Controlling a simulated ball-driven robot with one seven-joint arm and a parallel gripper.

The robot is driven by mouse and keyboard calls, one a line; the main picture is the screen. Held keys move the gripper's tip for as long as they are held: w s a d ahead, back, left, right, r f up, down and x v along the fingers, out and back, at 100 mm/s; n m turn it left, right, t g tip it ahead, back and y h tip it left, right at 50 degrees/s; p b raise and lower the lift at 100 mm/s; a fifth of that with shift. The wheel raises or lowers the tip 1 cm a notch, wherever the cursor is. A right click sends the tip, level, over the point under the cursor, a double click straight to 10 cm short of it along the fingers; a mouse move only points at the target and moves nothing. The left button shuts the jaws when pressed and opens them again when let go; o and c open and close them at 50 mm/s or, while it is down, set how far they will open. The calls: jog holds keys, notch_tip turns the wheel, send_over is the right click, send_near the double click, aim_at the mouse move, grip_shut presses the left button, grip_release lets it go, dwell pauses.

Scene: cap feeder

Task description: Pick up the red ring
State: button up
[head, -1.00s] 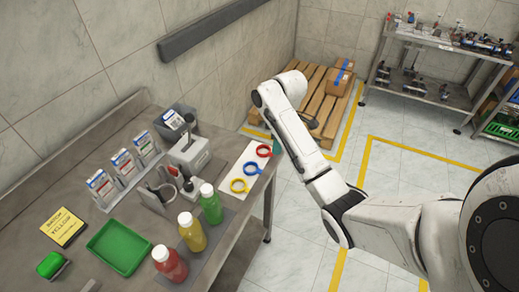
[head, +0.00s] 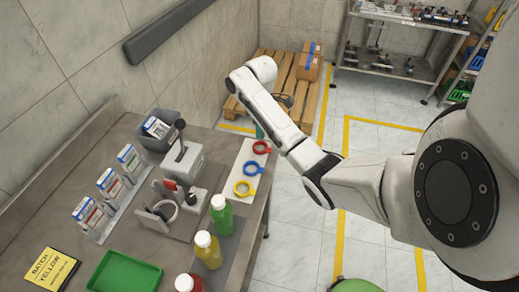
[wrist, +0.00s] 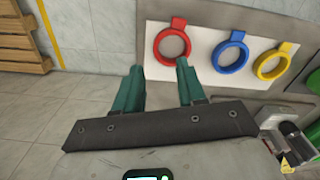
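The red ring (head: 261,148) lies at the far end of a white board (head: 238,172), with the blue ring (head: 251,169) and yellow ring (head: 244,188) in a row nearer me. In the wrist view the red ring (wrist: 171,46) is at the top middle, with the blue ring (wrist: 230,55) and yellow ring (wrist: 272,64) to its right. My gripper (wrist: 157,72) is open with green fingers apart and nothing between them. The right fingertip overlaps the lower edge of the red ring in the picture; whether they touch cannot be told. In the head view my arm mostly hides the gripper.
Green (head: 221,213), yellow (head: 208,249) and red (head: 188,283) bottles stand near the table's front edge. A grey device (head: 183,160) and a grey bin (head: 157,129) stand left of the board. Open floor lies right of the table.

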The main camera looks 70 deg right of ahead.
aim_at(260, 142)
jog(key=shift+d+f+p, duration=0.15)
jog(key=shift+f+p, duration=0.4)
jog(key=shift+f, duration=2.5)
grip_shut()
